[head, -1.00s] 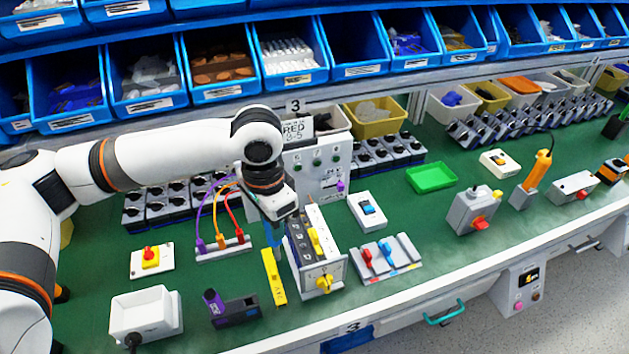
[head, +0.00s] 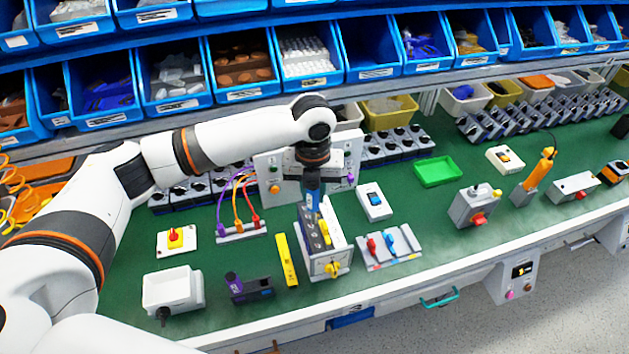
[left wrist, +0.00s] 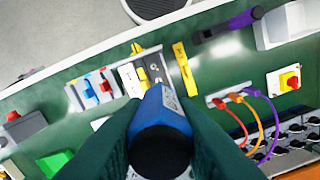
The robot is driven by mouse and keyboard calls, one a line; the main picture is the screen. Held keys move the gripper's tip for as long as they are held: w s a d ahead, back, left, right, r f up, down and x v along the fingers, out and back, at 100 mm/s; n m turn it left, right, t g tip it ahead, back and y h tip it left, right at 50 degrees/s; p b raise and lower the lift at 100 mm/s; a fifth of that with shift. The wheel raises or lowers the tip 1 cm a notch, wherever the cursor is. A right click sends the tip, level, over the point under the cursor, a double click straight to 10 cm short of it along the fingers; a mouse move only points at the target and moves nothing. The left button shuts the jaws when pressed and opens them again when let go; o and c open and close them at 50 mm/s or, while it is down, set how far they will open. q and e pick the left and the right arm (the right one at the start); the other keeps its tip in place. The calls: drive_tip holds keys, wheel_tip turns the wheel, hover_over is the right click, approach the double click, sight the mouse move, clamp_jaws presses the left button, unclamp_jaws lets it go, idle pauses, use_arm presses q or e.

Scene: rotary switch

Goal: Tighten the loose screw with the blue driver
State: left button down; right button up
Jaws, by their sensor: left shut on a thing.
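My left gripper (head: 313,176) is shut on the blue driver (head: 313,199). In the left wrist view the dark fingers clasp both sides of the blue driver handle (left wrist: 160,128). Part of the switch box (left wrist: 136,75) shows beyond it, with small round screw heads on its dark strip. Which screw is loose is too small to tell. The driver's tip and its contact with a screw are hidden. My right gripper is not in view.
A yellow bar (head: 287,260) lies just left of the box. A panel with red and blue levers (head: 389,246) is at its right, and a white blue-switch unit (head: 374,201) behind. Cables (head: 240,210) arch at left.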

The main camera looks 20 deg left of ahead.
use_arm(q)
drive_tip(key=shift+w+d+m, duration=0.1)
drive_tip(key=shift+w+m, duration=0.05)
drive_tip(key=shift+m, duration=0.75)
